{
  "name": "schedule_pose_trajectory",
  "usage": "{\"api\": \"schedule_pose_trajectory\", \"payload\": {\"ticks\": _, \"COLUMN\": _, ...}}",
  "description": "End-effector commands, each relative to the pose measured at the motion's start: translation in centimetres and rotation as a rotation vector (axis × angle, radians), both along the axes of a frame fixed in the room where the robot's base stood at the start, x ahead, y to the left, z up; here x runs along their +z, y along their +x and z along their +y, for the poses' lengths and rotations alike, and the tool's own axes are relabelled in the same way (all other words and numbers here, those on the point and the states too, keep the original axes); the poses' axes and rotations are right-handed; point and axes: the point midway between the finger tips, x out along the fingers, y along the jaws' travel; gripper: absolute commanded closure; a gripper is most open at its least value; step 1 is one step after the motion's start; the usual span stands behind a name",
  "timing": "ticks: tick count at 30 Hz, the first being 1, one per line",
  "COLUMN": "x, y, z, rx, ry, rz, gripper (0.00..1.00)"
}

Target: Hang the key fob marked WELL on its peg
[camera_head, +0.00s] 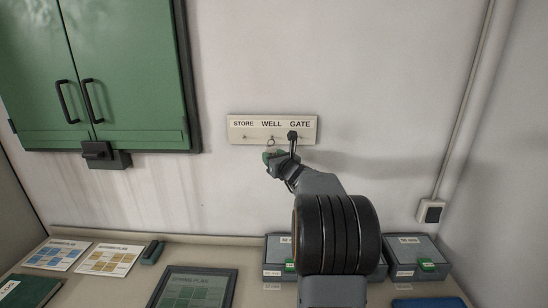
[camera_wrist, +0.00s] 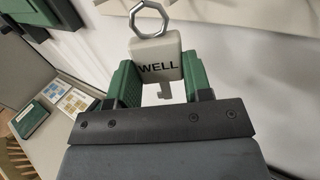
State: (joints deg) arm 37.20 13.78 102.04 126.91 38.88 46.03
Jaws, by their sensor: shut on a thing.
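The key fob (camera_wrist: 157,62) is a pale block marked WELL with a metal ring (camera_wrist: 148,18) at its top. My gripper (camera_wrist: 158,82) is shut on it, with a green finger on each side. In the head view my gripper (camera_head: 273,157) is just below the peg board (camera_head: 258,139), which is labelled STORE, WELL and GATE. The ring (camera_head: 270,141) shows just under the WELL label, close to the WELL peg. I cannot tell whether it is around the peg or in front of it. The fob body is mostly hidden there.
A dark upright thing (camera_head: 292,137) shows under GATE; I cannot tell if it hangs there. A green cabinet (camera_head: 130,70) is at the left. Grey boxes (camera_head: 412,250), printed sheets (camera_head: 110,259) and a framed panel (camera_head: 195,288) lie on the bench below.

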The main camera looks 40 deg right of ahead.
Motion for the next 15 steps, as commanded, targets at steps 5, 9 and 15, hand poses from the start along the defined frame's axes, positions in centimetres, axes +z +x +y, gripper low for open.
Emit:
{"api": "schedule_pose_trajectory", "payload": {"ticks": 5, "x": 0.0, "y": 1.0, "z": -0.7, "rx": 0.000, "ry": 0.001, "rz": 0.001, "gripper": 0.77}}
{"api": "schedule_pose_trajectory", "payload": {"ticks": 9, "x": -0.1, "y": 1.6, "z": -1.2, "rx": 0.001, "ry": 0.001, "rz": 0.001, "gripper": 0.77}}
{"api": "schedule_pose_trajectory", "payload": {"ticks": 15, "x": 0.0, "y": 2.6, "z": -2.0, "rx": 0.001, "ry": 0.000, "rz": 0.001, "gripper": 0.77}}
